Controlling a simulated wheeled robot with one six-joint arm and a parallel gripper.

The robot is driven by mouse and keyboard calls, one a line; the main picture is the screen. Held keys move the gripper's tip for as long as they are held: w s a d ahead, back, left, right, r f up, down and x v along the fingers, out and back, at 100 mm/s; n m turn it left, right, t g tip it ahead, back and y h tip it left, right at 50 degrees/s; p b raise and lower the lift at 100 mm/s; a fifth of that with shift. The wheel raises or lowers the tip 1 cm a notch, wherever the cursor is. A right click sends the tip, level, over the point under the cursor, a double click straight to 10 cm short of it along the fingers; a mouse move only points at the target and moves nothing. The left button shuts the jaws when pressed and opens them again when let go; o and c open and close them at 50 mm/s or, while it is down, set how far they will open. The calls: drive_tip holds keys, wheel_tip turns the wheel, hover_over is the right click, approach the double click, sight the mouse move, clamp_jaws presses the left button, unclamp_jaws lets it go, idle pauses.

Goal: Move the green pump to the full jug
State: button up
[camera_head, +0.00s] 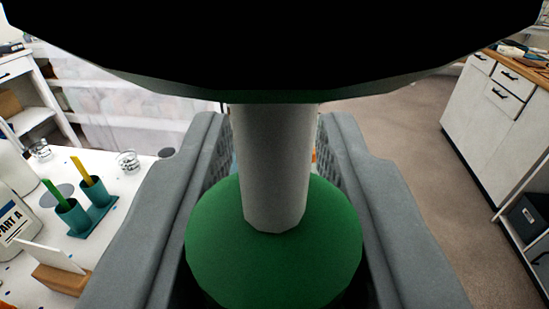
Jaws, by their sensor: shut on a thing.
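The green pump (275,258) fills the middle of the view, with a round green collar, a white stem and a large dark disc-shaped top. My gripper (275,120) is shut on the green pump, with one grey finger on each side of it. The pump's contact with the fingers is partly hidden by its own body. A white jug labelled PART A (14,222) is cut off at the left edge, left of my gripper. Its fill level cannot be seen. Part of another white container (14,168) shows behind it.
A white table (115,230) lies at left, with teal cups (72,216) holding coloured sticks, clear cups (128,161) and a wooden block with a white card (60,274). White drawers (490,110) stand at right. Brown floor (410,130) between is clear.

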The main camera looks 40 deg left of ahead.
sight(272, 153)
drive_tip(key=shift+r, duration=1.6)
drive_tip(key=shift+f, duration=0.1)
